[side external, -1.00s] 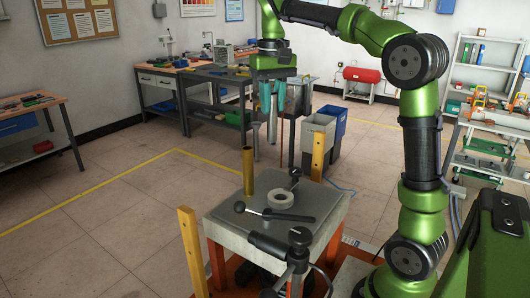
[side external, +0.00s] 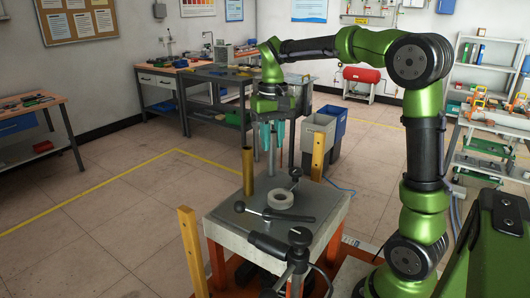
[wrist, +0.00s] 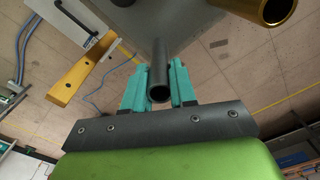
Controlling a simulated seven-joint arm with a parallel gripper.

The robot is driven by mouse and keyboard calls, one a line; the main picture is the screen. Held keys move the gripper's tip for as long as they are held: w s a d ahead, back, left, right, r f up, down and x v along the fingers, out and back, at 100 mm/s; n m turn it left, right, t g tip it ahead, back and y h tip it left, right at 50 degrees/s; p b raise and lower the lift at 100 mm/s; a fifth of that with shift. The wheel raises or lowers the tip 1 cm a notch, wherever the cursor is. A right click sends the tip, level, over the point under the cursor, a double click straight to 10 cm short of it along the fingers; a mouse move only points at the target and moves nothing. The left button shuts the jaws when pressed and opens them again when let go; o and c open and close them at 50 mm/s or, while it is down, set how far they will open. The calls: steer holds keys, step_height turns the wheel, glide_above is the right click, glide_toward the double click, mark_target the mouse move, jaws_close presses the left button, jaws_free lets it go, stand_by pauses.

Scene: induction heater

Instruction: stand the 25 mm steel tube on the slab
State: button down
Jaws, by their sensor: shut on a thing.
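My gripper (side external: 272,137), with teal fingers, is shut on a dark grey steel tube (side external: 271,160). The tube hangs upright below the fingers, over the back part of the slab in the side view; the gap to the slab is hard to judge. In the wrist view the tube (wrist: 159,60) sits between the teal fingers (wrist: 160,88), one open end facing the camera. The grey slab (side external: 238,220) tops a stand with orange legs. Its edge also shows in the wrist view (wrist: 180,20).
A brass tube (side external: 248,173) stands on the slab's back left. A pale ring (side external: 280,200) lies near the middle, with black clamp levers (side external: 297,215) around it. Yellow posts (side external: 318,158) rise at two corners. Bare slab shows at the front left.

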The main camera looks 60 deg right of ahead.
steer(key=c, duration=0.9)
jaws_free()
step_height(320, 180, up, 11)
steer(key=s+a+f+t, duration=0.2)
steer(key=s+a+f, duration=0.2)
steer(key=s+a+f+n+t+y, duration=0.1)
steer(key=s+a+f+t, duration=0.1)
steer(key=s+a+f, duration=0.2)
steer(key=s+a+f+n+t+y, duration=0.1)
steer(key=s+a+f+t, duration=0.2)
steer(key=s+a+f, duration=0.1)
steer(key=shift+s+a+f, duration=0.15)
steer(key=shift+s+a, duration=0.15)
steer(key=shift+a, duration=0.2)
steer(key=shift+s+a+f, duration=0.1)
steer(key=shift+s+a, duration=0.15)
steer(key=shift+a, duration=0.2)
